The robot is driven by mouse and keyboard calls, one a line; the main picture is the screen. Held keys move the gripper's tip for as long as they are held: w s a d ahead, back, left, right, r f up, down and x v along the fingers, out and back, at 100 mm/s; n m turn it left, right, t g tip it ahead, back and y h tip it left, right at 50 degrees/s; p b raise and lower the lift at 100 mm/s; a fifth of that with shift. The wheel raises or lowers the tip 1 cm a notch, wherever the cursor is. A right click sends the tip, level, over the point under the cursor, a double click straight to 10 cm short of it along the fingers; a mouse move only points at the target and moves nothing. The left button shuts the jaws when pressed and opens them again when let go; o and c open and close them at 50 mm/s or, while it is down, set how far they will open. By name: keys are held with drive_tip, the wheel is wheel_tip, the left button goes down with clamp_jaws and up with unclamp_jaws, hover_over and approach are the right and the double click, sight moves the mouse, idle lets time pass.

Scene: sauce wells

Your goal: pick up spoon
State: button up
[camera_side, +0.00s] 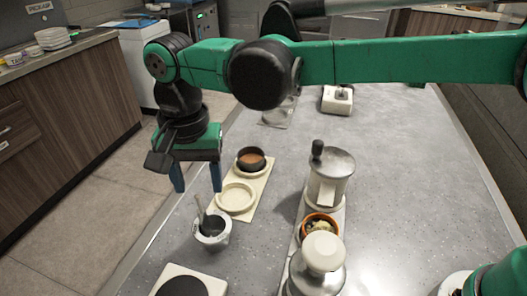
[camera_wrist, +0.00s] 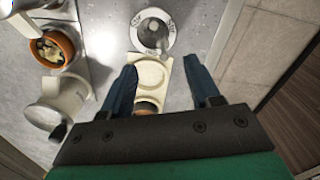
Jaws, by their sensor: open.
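A spoon (camera_side: 200,210) stands tilted in a grey cup (camera_side: 222,240) near the counter's left edge, its handle leaning over the rim. In the wrist view the cup (camera_wrist: 137,40) is at the top centre with the spoon (camera_wrist: 154,47) inside. My gripper (camera_side: 197,190) is open and empty, its two blue fingers pointing down above and behind the cup. In the wrist view my gripper (camera_wrist: 160,64) spreads to both sides below the cup. A cream board (camera_side: 261,188) has an empty front well (camera_side: 236,197) and a bowl of brown sauce (camera_side: 251,160) in the rear one.
A lidded metal pot (camera_side: 331,180), an orange bowl of food (camera_side: 319,226) and a pale round-topped container (camera_side: 322,252) line up to the right. A dark round disc on a white base (camera_side: 182,286) lies at the front. The counter's right side is clear.

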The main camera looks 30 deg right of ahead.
sight(201, 211)
drive_tip(key=shift+s+a+f, duration=0.1)
drive_tip(key=shift+a+f, duration=0.25)
drive_tip(key=shift+f, duration=2.65)
clamp_jaws()
